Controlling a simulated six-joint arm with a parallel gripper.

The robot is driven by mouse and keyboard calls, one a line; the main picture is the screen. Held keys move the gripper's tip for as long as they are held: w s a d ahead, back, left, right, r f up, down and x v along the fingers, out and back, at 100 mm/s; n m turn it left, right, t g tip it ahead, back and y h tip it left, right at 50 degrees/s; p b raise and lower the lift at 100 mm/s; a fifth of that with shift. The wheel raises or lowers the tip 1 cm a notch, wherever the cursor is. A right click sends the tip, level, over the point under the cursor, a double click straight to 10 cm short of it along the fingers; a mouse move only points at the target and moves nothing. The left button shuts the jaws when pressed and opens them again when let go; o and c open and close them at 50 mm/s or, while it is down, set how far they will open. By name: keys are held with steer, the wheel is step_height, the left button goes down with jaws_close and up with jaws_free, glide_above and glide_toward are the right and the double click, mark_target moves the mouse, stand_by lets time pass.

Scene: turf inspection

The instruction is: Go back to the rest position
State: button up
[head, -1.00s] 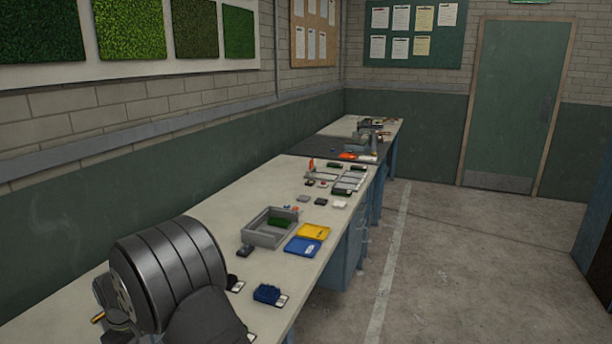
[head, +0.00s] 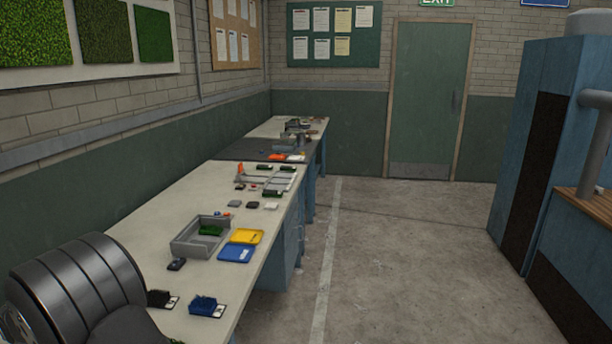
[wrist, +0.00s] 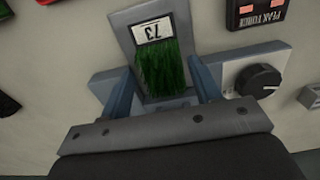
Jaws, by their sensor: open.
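My gripper (wrist: 163,88) shows in the wrist view, its two blue-grey fingers open and apart. Beyond and between the fingers lies a tuft of green turf (wrist: 165,70) with a white label reading 73, upside down in the picture. The turf lies on a grey metal plate (wrist: 122,30) of a device with a black dial (wrist: 258,78) at its right. The fingertips are close to the turf's sides; I cannot tell whether they touch it. In the head view only a dark rounded part of my own arm shows at the lower left, and my gripper is out of sight.
A long bench (head: 150,225) runs along the left wall. It bears a grey tray (head: 184,247) with green turf, a yellow tray (head: 247,230), a blue tray (head: 236,254) and a blue block (head: 203,304). A blue cabinet (head: 540,150) stands right. The floor (head: 400,260) is clear.

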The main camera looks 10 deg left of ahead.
steer(key=shift+f, duration=0.55)
step_height(320, 180, up, 11)
step_height(320, 180, down, 12)
steer(key=shift+f, duration=0.25)
steer(key=r, duration=0.5)
steer(key=shift+w+d+r, duration=0.2)
steer(key=shift+w+d, duration=0.15)
steer(key=w+d+r, duration=0.6)
steer(key=d, duration=0.2)
steer(key=w+d, duration=0.3)
steer(key=w, duration=1.5)
steer(key=shift+n, duration=0.3)
steer(key=s+a+f, duration=0.1)
steer(key=a+f, duration=0.2)
steer(key=s+a+f, duration=0.1)
steer(key=a+f, duration=0.1)
steer(key=a, duration=0.2)
steer(key=s+a+f, duration=0.2)
steer(key=a+f, duration=0.1)
steer(key=shift+s+a+f, duration=0.1)
steer(key=shift+a+f, duration=0.1)
steer(key=shift+f, duration=0.55)
